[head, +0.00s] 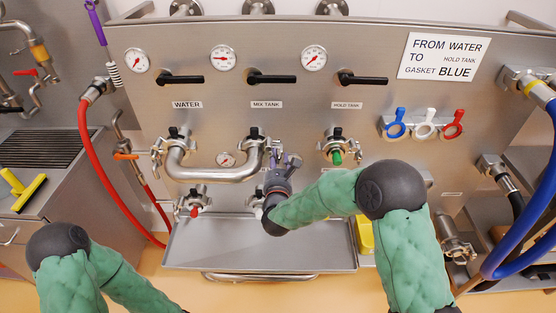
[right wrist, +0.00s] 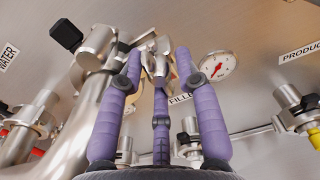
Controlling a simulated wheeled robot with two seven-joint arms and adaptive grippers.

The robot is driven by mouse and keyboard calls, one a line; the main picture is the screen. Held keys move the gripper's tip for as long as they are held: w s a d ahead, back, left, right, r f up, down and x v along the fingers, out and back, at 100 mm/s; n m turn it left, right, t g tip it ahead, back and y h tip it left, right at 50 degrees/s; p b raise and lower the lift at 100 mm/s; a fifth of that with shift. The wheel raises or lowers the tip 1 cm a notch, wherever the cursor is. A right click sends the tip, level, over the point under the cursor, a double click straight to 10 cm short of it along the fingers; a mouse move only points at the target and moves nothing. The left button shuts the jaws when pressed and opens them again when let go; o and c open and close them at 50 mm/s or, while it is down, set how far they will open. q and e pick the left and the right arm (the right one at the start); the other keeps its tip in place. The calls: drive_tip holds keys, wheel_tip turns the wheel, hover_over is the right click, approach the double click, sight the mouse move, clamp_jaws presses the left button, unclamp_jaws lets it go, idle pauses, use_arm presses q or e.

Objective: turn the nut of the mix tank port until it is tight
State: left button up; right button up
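The mix tank port (head: 254,140) is under the MIX TANK label, at the right end of a curved steel pipe (head: 215,173). Its clamp nut (right wrist: 154,58) is a small steel piece at the top centre of the right wrist view. My right gripper (head: 281,160) is just right of the port, and its purple fingers (right wrist: 159,62) point at the panel. The fingertips stand on both sides of the nut with a visible gap on the right; contact on the left is unclear. My left arm shows at the lower left of the head view, its gripper out of frame.
Below is a steel tray (head: 255,262). The WATER port (head: 173,142) is left and the HOLD TANK port (head: 338,147) right. A gauge (right wrist: 217,66) lies close to the right fingers. A red hose (head: 88,150) hangs left, a blue hose (head: 530,210) right.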

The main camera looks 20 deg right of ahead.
drive_tip(key=b+v, duration=0.2)
drive_tip(key=v, duration=0.7)
drive_tip(key=s+a+f+n+g+y, duration=0.1)
drive_tip(key=s+f+n+g+y, duration=0.15)
drive_tip(key=f+n, duration=0.45)
drive_tip(key=s+a+f+n+g+y, duration=0.1)
drive_tip(key=f+n+g, duration=0.2)
drive_tip(key=f+n, duration=0.5)
drive_tip(key=s+a+f+n+g+y, duration=0.15)
drive_tip(key=f+n, duration=0.25)
drive_tip(key=f, duration=0.6)
drive_tip(key=s+a+f+n+g+y, duration=0.1)
drive_tip(key=s+f+n+g, duration=0.4)
drive_tip(key=s, duration=0.5)
drive_tip(key=s+a+f+n+g+y, duration=0.1)
drive_tip(key=s+f+n+g+y, duration=0.2)
drive_tip(key=s+f+n, duration=0.6)
drive_tip(key=s+n+g, duration=0.2)
drive_tip(key=n, duration=0.1)
drive_tip(key=shift+a+f+n, duration=0.25)
drive_tip(key=shift+f+n, duration=0.05)
drive_tip(key=shift+f, duration=0.05)
